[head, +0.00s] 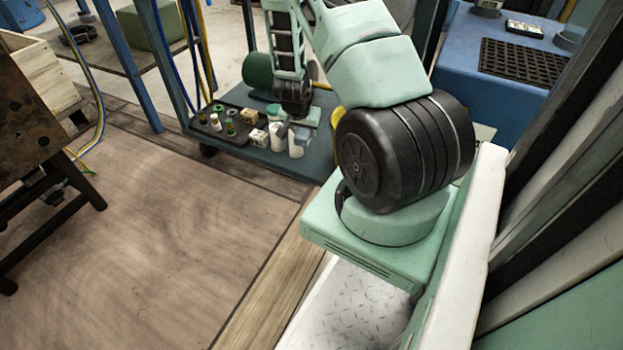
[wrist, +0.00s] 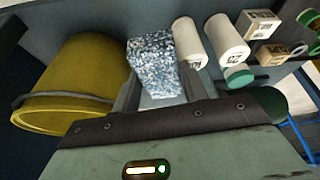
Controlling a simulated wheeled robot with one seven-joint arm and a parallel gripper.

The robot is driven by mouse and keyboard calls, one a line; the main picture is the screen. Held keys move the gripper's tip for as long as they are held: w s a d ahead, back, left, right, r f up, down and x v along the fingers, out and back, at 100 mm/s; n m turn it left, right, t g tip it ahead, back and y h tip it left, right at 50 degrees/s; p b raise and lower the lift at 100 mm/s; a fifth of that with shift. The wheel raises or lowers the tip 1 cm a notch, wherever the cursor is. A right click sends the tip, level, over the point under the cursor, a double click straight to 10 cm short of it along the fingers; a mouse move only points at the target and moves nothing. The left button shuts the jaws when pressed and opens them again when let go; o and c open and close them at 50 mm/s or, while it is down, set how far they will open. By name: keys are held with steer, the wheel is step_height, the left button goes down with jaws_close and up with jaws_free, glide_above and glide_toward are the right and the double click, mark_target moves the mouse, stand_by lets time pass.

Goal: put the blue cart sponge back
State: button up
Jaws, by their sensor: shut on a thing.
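The blue and white speckled sponge (wrist: 153,58) stands out between the two fingers of my gripper (wrist: 158,88) in the wrist view. The fingers are shut on its near end. In the head view my gripper (head: 291,116) is over the blue cart (head: 320,158), beside the small goods on it. The sponge is too small and too hidden there to make out well. I cannot tell whether the sponge touches the cart top.
A yellow bucket (wrist: 68,85) is left of the sponge. Two white bottles (wrist: 189,43) (wrist: 228,40) and small boxes (wrist: 258,24) are close on its right. A dark tray (head: 216,131) holds several small items. A green cylinder (head: 257,71) lies behind.

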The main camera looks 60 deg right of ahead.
mark_target(312, 161)
steer(key=shift+m+g, duration=0.3)
steer(key=shift+m, duration=0.6)
steer(key=f+b, duration=0.1)
steer(key=d+f+b, duration=0.2)
steer(key=shift+s+d+f, duration=0.2)
steer(key=shift+s+d, duration=0.05)
steer(key=shift+s, duration=0.05)
step_height(312, 161, down, 10)
steer(key=b, duration=0.7)
steer(key=shift+r, duration=0.2)
steer(key=o, duration=0.5)
steer(key=shift+o, duration=0.4)
